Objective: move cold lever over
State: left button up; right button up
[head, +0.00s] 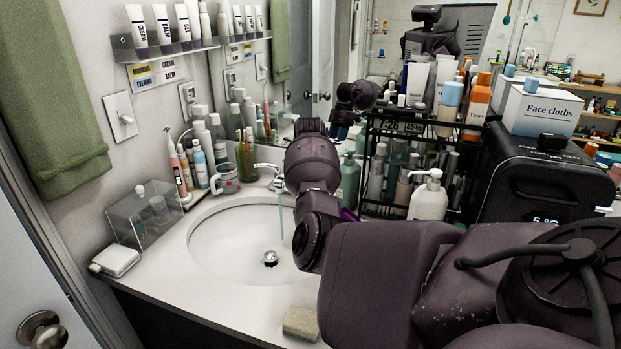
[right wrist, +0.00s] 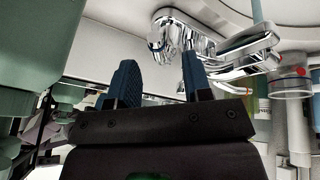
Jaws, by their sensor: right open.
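A chrome tap (head: 266,167) stands at the back of the white sink (head: 215,262), partly hidden behind my right arm. A thin bluish water stream (head: 281,215) shows in the basin. In the right wrist view, the chrome tap (right wrist: 178,32) is just beyond my right gripper (right wrist: 160,64). Its two blue fingers are apart with nothing between them. The right finger overlaps the tap in the picture; I cannot tell if they touch. I cannot tell which chrome part is the cold lever. My right gripper is hidden by the arm in the head view; my left gripper is not seen.
A mug (head: 225,180) and several bottles stand left of the tap. A white pump bottle (head: 429,198) and a black rack stand right of my arm. A clear box (head: 146,215) sits at the left, and a sponge (head: 301,323) lies at the counter's front.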

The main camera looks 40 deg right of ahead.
jog(key=shift+x, duration=1.2)
grip_shut()
